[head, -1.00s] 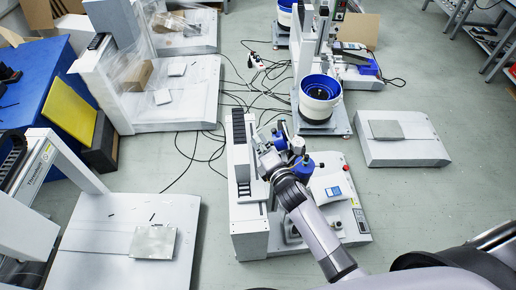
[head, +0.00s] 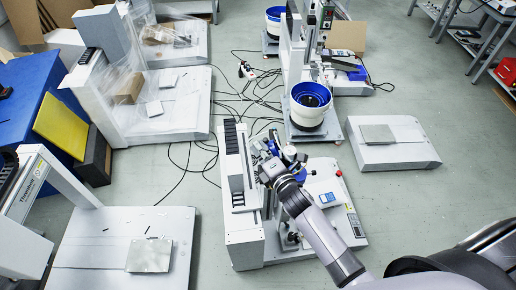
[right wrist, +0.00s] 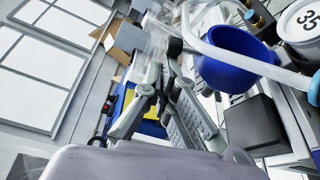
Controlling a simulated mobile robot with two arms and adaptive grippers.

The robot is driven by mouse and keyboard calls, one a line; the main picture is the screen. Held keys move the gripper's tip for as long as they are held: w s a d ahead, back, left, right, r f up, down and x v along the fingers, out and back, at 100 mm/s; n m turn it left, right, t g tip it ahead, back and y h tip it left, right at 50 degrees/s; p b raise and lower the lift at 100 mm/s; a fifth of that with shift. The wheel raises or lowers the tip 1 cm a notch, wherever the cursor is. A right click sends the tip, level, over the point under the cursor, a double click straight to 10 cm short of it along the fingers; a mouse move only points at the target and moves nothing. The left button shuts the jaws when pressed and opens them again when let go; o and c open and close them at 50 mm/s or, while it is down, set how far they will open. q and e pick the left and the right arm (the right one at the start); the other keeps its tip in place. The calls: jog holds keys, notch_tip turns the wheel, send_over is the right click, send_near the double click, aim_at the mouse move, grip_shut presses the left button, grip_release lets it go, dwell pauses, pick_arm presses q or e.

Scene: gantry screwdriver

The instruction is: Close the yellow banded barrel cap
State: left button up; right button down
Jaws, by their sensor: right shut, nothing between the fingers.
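My right gripper (head: 266,166) is at the upper end of the grey arm, over the central screwdriver machine (head: 242,245) in the head view. Its fingers (right wrist: 163,78) also show in the right wrist view; they are shut and empty. I cannot pick out a yellow banded cap with certainty. A small dark part with a yellowish band (right wrist: 259,18) is at the top right of the right wrist view, apart from the fingers. A blue cup-shaped part (right wrist: 238,62) is right of the fingers, with a white round part marked 35 (right wrist: 300,27) beyond it. My left gripper is not in view.
A blue-lined bowl feeder (head: 310,108) stands behind the machine. A low grey platform (head: 395,153) is to the right, and another (head: 120,225) is to the left. Black cables (head: 195,152) lie on the floor. Open floor (head: 430,205) lies on the right.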

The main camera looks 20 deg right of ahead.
jog(key=shift+d+r, duration=0.1)
jog(key=shift+d, duration=0.05)
jog(key=shift+s+d+r+m+t+y+b, duration=0.15)
jog(key=shift+d+r+m+t, duration=0.2)
jog(key=shift+d+m, duration=0.45)
jog(key=shift+s+d+r+m+t+y+b, duration=0.1)
jog(key=shift+d+r+m+t, duration=0.2)
jog(key=shift+d+m, duration=0.4)
jog(key=shift+s+d+r+m+t+y+b, duration=0.15)
jog(key=shift+d+r+m+t, duration=0.15)
jog(key=shift+d+m, duration=0.5)
jog(key=shift+a+r, duration=0.1)
jog(key=shift+a, duration=0.15)
